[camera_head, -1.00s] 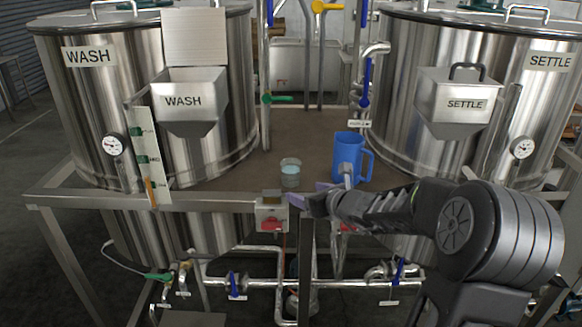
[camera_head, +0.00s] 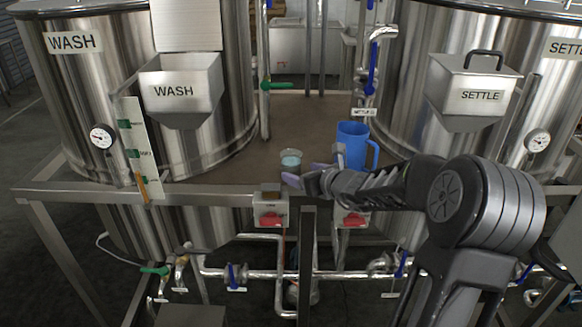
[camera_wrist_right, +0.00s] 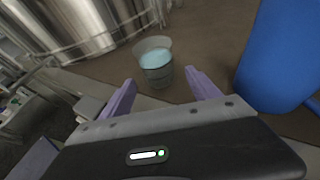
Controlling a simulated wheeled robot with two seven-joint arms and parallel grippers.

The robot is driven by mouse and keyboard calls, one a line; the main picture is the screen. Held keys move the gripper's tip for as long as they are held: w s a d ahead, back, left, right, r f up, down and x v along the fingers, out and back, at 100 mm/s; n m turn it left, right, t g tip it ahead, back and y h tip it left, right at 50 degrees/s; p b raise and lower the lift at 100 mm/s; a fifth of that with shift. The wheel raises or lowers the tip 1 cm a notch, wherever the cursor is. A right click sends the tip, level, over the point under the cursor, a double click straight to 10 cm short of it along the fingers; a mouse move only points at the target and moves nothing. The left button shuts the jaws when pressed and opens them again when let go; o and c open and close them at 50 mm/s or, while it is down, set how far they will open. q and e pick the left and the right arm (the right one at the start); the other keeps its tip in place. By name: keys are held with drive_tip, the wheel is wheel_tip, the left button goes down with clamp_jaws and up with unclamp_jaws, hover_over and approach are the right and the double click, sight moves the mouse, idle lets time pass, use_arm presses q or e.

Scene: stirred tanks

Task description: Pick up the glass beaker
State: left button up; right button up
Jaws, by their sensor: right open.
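The glass beaker (camera_head: 291,161) is a small clear cup with pale blue liquid. It stands upright on the brown platform between the two tanks. My right gripper (camera_head: 294,179) is at the platform's front edge, just in front of the beaker. In the right wrist view the beaker (camera_wrist_right: 156,66) lies ahead of the two purple fingers (camera_wrist_right: 157,86), roughly in line with the gap between them. The gripper is open and empty, and the beaker appears beyond the fingertips. My left gripper is not in view.
A blue jug (camera_head: 353,146) stands right of the beaker, close to my right gripper; it also shows in the right wrist view (camera_wrist_right: 275,55). The WASH tank (camera_head: 215,85) and SETTLE tank (camera_head: 440,130) flank the platform (camera_head: 240,165). A metal rail (camera_head: 215,195) runs along the front.

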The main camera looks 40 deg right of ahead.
sight(296, 169)
drive_tip(key=shift+w, duration=0.1)
drive_tip(key=x, duration=0.2)
drive_tip(key=p+x, duration=0.1)
drive_tip(key=x, duration=0.2)
drive_tip(key=shift+w+a+r, duration=0.1)
drive_tip(key=shift+w+r, duration=0.05)
drive_tip(key=shift+w, duration=0.15)
idle(0.5)
clamp_jaws()
idle(0.6)
